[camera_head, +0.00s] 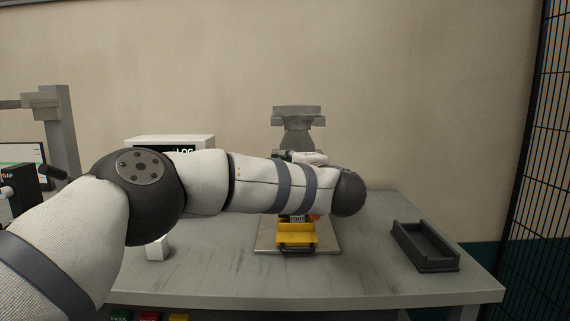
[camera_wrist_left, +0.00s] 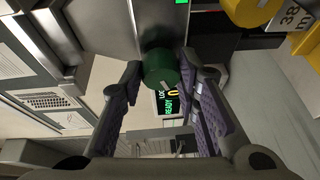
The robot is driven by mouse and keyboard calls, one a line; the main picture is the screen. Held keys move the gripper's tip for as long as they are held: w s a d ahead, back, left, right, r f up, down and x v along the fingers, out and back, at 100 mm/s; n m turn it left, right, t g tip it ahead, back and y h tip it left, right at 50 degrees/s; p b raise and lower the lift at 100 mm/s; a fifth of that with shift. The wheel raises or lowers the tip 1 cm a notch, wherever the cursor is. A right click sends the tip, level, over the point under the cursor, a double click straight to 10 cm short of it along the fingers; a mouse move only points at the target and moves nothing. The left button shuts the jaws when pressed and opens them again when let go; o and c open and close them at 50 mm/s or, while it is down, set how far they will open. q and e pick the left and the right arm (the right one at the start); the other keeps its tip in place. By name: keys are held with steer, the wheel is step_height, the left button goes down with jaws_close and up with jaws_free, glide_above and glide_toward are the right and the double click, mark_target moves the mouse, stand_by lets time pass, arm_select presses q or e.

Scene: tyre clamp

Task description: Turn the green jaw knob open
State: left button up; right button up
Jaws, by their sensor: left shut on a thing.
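The green jaw knob (camera_wrist_left: 160,70) shows in the left wrist view, between the two fingers of my left gripper (camera_wrist_left: 162,82). The gripper is shut on the knob. In the head view my left arm reaches across the table and hides the knob and the fingers. The grey clamp stand (camera_head: 297,130) rises behind the arm. A yellow part (camera_head: 296,236) with a dark front sits below the arm on a flat base plate (camera_head: 327,244). A round yellow part (camera_wrist_left: 252,10) also shows in the left wrist view. My right gripper is not in view.
A white box with a display (camera_head: 170,140) stands behind my arm; its lit text shows in the wrist view. A small white block (camera_head: 157,249) lies at the left. A dark open tray (camera_head: 425,246) lies at the right. The table's front right is clear.

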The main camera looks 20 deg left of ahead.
arm_select(q)
steer(key=shift+a+r+n+g+h+p, duration=0.15)
steer(key=shift+n+h+p, duration=0.2)
steer(key=shift+n+h, duration=0.9)
steer(key=shift+r+n+g+h+p, duration=0.1)
steer(key=shift+n+g+h+p, duration=0.3)
steer(key=shift+n, duration=1.55)
steer(key=shift+a+r+n+t+h+p, duration=0.1)
steer(key=shift+n+h+p, duration=0.15)
steer(key=shift+n+h, duration=1.1)
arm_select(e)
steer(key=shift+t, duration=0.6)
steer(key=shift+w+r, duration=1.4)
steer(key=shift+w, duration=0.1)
arm_select(q)
steer(key=shift+n, duration=0.65)
steer(key=o, duration=1.2)
steer(key=shift+f, duration=0.1)
steer(key=shift+c, duration=0.2)
steer(key=shift+s, duration=0.15)
